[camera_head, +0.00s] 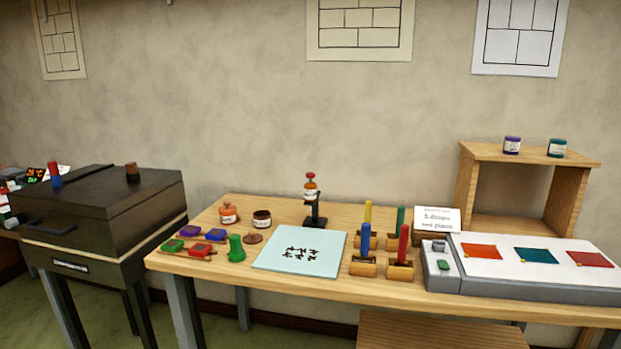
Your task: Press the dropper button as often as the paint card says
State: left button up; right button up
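The dropper (311,202) stands upright at the back middle of the wooden table. It has a black stand, a bottle with an orange band and pale label, and a red button (310,176) on top. The white paint card (437,219) leans upright right of the brushes or stamps. Its dark print has a short heading and two lines; the words look like "drops" and "piece", but the figure is too small to read surely. Neither of my grippers is in view, and nothing touches the dropper or card.
A pale blue sheet (299,250) with dark marks lies in front of the dropper. Several coloured handled tools (404,250) stand right of it. A grey light box (530,266) holds coloured pieces. A dark kiln-like box (105,205) stands left. A wooden shelf (530,155) holds two jars.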

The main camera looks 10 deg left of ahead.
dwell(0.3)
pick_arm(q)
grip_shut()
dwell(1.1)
